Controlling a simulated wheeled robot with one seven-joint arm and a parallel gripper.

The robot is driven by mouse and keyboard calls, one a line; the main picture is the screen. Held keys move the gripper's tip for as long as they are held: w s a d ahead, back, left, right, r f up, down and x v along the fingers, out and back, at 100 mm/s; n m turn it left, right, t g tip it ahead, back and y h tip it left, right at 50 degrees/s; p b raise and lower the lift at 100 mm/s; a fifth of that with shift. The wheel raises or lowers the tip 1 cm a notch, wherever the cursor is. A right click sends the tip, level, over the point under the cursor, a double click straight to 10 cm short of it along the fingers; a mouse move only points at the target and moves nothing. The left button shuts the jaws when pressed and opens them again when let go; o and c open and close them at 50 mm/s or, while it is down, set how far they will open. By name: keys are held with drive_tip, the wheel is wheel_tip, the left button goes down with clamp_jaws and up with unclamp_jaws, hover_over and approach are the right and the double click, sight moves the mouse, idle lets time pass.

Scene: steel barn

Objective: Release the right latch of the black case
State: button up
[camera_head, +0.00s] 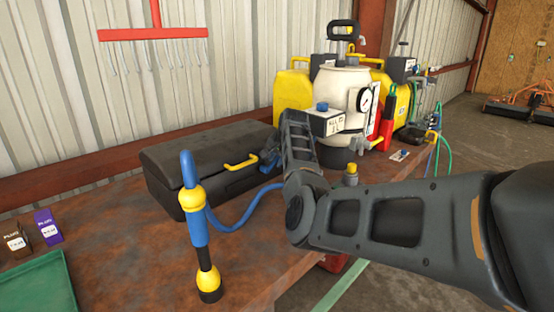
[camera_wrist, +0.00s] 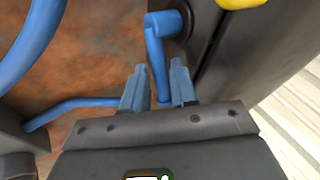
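The black case (camera_head: 205,160) lies closed on the rusty bench, with a yellow handle (camera_head: 240,162) on its front. My gripper (camera_head: 271,158) is at the right end of the case's front, just right of the handle. In the wrist view, a blue latch (camera_wrist: 155,50) with a round pivot sits on the dark case side, its bent lever hanging down. My gripper (camera_wrist: 158,86) has its two blue-grey fingers apart, and the lever's lower end shows between them. I cannot tell whether either finger touches it. The left latch is not clearly visible.
A blue-and-yellow wand (camera_head: 195,230) stands in front of the case, and its blue hose (camera_head: 245,215) runs toward my gripper. A white tank with a gauge (camera_head: 343,105) and yellow canisters (camera_head: 292,92) stand right. Small boxes (camera_head: 47,225) and a green tray (camera_head: 38,285) are left.

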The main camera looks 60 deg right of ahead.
drive_tip(key=shift+c, duration=0.2)
clamp_jaws()
idle(0.4)
